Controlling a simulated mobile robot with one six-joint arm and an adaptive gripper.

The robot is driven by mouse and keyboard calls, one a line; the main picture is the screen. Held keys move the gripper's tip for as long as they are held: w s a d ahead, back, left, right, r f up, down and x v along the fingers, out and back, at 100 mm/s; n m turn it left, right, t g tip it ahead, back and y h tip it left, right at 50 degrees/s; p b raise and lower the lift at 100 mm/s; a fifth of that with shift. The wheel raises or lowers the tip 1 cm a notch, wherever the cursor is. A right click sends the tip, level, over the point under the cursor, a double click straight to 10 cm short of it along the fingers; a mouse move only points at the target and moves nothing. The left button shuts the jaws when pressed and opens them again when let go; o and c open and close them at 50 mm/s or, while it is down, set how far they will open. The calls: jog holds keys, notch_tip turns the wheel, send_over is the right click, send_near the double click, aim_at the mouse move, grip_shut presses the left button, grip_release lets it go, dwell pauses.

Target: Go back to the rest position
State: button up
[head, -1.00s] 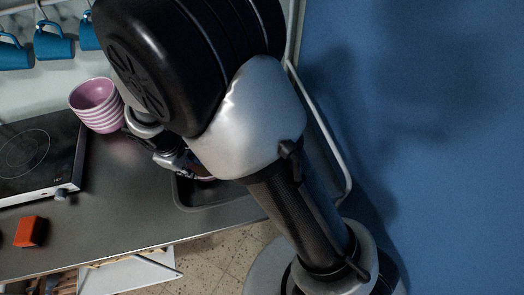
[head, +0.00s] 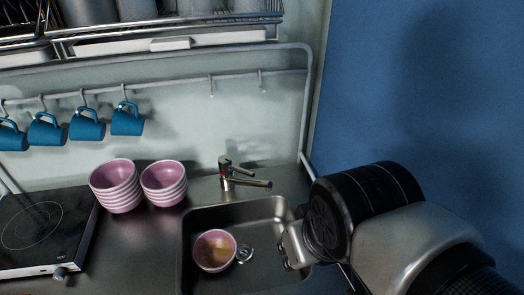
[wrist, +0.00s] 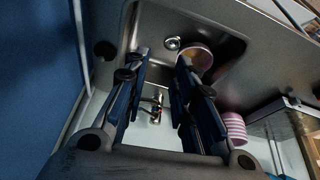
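My gripper (head: 288,247) is at the right side of the sink in the head view, partly hidden by my own arm. In the wrist view my gripper (wrist: 162,62) has its two dark fingers spread apart, with nothing held between them. The tap shows in the gap beyond them.
A pink bowl (head: 215,250) with brownish contents sits in the steel sink (head: 192,222); the tap (head: 237,177) is behind. Two stacks of pink striped bowls, left (head: 116,187) and right (head: 164,184), stand beside a hob (head: 40,232). Blue mugs (head: 87,124) hang above. A blue wall (head: 420,90) is right.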

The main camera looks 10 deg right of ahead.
jog(key=shift+s+d+r+m, duration=0.1)
jog(key=shift+s+d+m, duration=0.1)
jog(key=shift+s, duration=0.3)
jog(key=shift+s+d+m, duration=0.1)
jog(key=shift+s+m, duration=0.1)
jog(key=shift+s, duration=0.3)
